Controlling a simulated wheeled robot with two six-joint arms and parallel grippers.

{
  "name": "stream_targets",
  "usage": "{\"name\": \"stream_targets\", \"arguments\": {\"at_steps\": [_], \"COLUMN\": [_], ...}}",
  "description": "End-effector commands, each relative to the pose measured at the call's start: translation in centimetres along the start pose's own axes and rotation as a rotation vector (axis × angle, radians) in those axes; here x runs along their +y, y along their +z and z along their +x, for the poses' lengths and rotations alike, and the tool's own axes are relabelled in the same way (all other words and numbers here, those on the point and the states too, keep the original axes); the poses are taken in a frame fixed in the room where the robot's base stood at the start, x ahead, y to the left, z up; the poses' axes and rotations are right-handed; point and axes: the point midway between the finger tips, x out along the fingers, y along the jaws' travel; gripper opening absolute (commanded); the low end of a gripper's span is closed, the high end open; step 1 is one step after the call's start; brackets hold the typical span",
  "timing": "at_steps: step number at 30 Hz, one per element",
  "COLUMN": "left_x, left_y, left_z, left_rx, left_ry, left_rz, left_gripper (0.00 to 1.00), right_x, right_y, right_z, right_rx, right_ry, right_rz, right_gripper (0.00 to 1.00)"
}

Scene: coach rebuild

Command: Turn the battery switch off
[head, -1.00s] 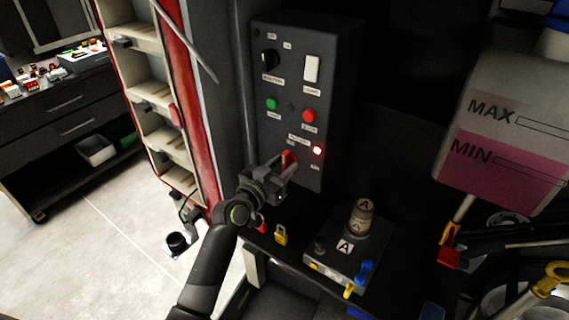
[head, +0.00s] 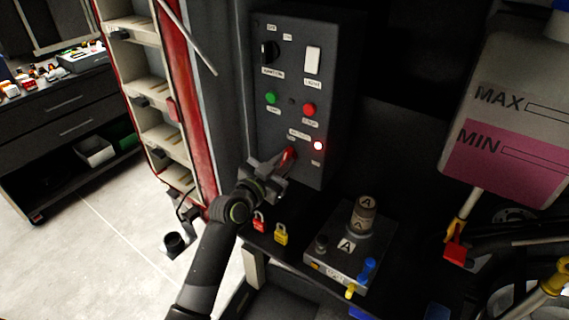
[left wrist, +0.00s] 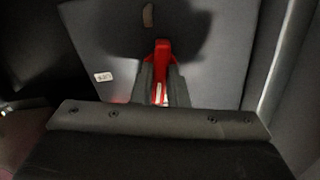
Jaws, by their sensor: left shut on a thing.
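The battery switch is a red handle (head: 289,156) low on the dark control panel (head: 299,60). My left gripper (head: 281,165) is at the handle and shut on it. In the left wrist view the red handle (left wrist: 162,52) stands between the two fingers of the gripper (left wrist: 161,82), its lower part partly hidden by them. A lit lamp (head: 318,146) glows beside the handle, on its upper right. Small labels sit around the handle, too small to read surely. My right gripper is not in view.
A red padlock (head: 259,221) and a yellow padlock (head: 281,234) are on the ledge below the panel. A fluid tank (head: 510,140) is at the right, and open shelving (head: 150,90) at the left.

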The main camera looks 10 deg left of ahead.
Motion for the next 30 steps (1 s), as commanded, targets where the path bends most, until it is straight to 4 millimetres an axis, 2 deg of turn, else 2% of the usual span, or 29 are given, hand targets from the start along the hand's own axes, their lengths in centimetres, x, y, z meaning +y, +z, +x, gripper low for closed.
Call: {"name": "stream_targets", "arguments": {"at_steps": [18,30], "left_x": [0.0,0.0], "left_y": [0.2,0.0], "left_z": [0.0,0.0], "left_rx": [0.0,-0.001], "left_ry": [0.0,0.001], "left_rz": [0.254,0.284], "left_gripper": [0.0,0.0], "right_x": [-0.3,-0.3], "right_y": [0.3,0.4], "right_z": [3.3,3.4], "right_rx": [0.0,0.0], "right_ry": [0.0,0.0], "right_rz": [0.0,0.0], "right_gripper": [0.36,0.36]}}
